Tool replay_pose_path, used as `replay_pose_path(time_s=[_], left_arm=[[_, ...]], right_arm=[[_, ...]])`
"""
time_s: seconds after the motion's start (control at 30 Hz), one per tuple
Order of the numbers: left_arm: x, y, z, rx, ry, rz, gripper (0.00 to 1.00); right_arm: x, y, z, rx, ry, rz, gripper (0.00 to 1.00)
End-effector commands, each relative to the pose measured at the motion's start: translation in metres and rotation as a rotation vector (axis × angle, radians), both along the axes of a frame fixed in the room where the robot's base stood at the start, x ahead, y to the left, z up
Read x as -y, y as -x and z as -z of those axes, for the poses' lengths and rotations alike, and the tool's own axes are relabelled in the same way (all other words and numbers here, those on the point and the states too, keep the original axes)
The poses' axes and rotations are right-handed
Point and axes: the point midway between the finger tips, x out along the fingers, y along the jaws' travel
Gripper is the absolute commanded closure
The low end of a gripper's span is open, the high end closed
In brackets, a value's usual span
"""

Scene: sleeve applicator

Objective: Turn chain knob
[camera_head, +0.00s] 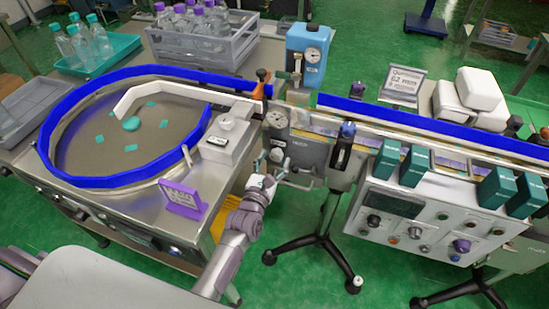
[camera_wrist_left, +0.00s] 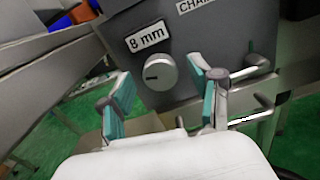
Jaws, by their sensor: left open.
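The chain knob (camera_wrist_left: 158,74) is a round silver dial with a dark pointer line on a grey box (camera_wrist_left: 185,28). An "8 mm" label sits above the knob, and part of a "CHAI" label shows at the top edge. My left gripper (camera_wrist_left: 164,95) is open, with one teal-padded finger on each side of the knob in the left wrist view. It looks short of the knob; whether it touches cannot be told. In the head view my left gripper (camera_head: 268,170) is in front of the grey box (camera_head: 300,150) below the conveyor. My right gripper is not in view.
A metal bar handle (camera_wrist_left: 250,72) juts out right of the knob, close to the right finger. A round table with a blue rim (camera_head: 70,180) and a purple sign (camera_head: 182,200) lie left of the arm. A control panel (camera_head: 430,222) stands to the right.

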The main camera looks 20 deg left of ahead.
Motion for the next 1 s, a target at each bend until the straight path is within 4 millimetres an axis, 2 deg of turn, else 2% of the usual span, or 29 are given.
replay_pose_path(time_s=[0.13,0.4,0.77,1.0], left_arm=[[0.0004,-0.0082,0.0000,0.000,-0.001,0.000,0.36],[0.0005,-0.0091,-0.0002,0.000,-0.001,0.000,0.36],[0.0004,-0.0088,-0.0001,0.000,-0.001,0.000,0.96],[0.0003,-0.0088,-0.0003,0.001,-0.021,0.000,0.96]], right_arm=[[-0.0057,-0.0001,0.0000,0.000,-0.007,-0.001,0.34],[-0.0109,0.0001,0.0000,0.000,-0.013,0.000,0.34],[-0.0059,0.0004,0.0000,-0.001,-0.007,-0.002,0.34],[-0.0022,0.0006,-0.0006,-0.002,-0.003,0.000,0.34]])
